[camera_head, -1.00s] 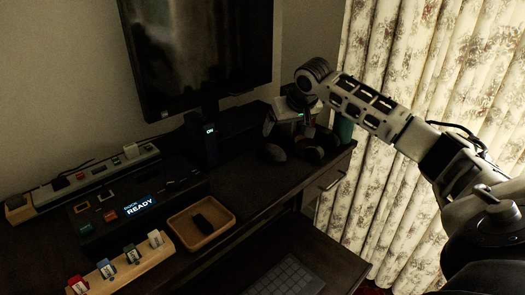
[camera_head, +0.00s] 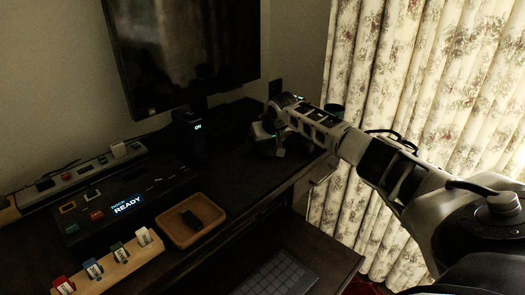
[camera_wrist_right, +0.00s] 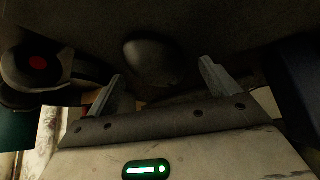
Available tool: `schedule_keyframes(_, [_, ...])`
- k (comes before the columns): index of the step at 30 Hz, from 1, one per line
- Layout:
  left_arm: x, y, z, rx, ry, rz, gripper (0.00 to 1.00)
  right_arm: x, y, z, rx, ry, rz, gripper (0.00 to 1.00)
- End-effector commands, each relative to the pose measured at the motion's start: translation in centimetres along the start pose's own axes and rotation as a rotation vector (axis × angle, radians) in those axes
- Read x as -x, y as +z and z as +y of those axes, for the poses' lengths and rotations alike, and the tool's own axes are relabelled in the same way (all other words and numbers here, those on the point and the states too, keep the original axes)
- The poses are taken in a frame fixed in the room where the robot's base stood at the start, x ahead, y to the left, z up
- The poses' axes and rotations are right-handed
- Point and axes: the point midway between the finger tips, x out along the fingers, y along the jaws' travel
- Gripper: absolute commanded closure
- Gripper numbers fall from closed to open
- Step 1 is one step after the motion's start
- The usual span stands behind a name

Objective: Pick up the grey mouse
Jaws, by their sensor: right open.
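In the right wrist view, the grey mouse (camera_wrist_right: 152,60) is a dark rounded shape on the dark desk, just beyond and between the fingertips. My right gripper (camera_wrist_right: 162,80) is open, with one finger on each side and nothing between the pads. In the head view, my right gripper (camera_head: 264,144) is low over the far right part of the desk, and it hides the mouse or blends with it there. I cannot tell whether the fingers touch the desk. My left gripper is not in view.
A rounded object with a red dot (camera_wrist_right: 38,64) lies beside the gripper. A monitor (camera_head: 185,50) and a dark box with a lit display (camera_head: 188,135) stand behind. A wooden tray (camera_head: 178,234) and a keyboard (camera_head: 275,278) are nearer. Curtains (camera_head: 420,90) hang at right.

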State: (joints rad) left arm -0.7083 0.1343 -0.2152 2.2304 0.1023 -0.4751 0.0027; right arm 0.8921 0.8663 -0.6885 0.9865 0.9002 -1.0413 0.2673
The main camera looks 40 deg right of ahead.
Motion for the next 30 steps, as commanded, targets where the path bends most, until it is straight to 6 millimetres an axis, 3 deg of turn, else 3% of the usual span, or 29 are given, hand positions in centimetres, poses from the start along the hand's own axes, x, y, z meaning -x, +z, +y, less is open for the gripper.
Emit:
schedule_keyframes(4, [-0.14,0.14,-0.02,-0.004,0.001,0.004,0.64,-1.26,-0.02,-0.03,0.000,0.000,0.001,0.13])
schedule_keyframes(11, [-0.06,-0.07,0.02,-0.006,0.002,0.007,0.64,-1.37,-0.03,-0.02,0.001,0.000,0.001,0.13])
schedule_keyframes(12, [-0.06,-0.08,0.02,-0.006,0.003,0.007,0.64,-1.37,-0.02,-0.01,0.001,0.000,0.001,0.16])
schedule_keyframes(17, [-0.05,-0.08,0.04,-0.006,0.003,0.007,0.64,-1.36,-0.02,0.00,0.000,0.000,0.001,0.60])
schedule_keyframes(30, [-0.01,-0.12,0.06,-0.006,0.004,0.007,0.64,-1.09,-0.22,0.01,0.000,0.000,0.003,0.61])
